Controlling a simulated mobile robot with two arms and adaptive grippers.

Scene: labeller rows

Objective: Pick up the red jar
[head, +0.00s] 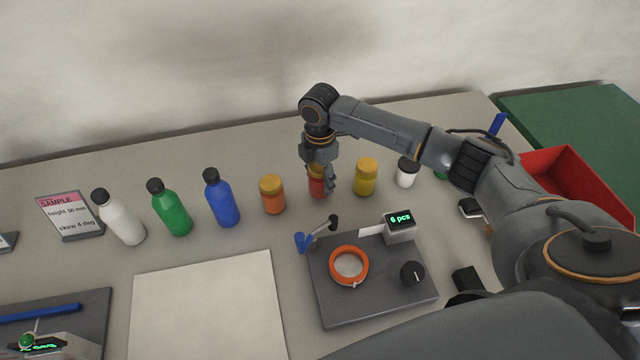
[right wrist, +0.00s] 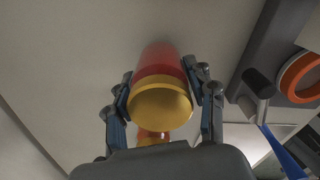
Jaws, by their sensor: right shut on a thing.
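The red jar (head: 317,187) has a yellow lid and stands in the row between an orange jar (head: 272,195) and a yellow jar (head: 365,177). My right gripper (head: 318,178) comes down on it from above and is shut on it. In the right wrist view the red jar (right wrist: 160,62) lies between the two fingers (right wrist: 162,98), one on each side of its yellow lid. Whether its base touches the table cannot be told. My left gripper is not in view.
White, green (head: 170,208) and blue (head: 222,199) bottles stand to the left of the jars. A grey labeller with an orange ring (head: 349,266) stands in front. A red bin (head: 570,185) is at right.

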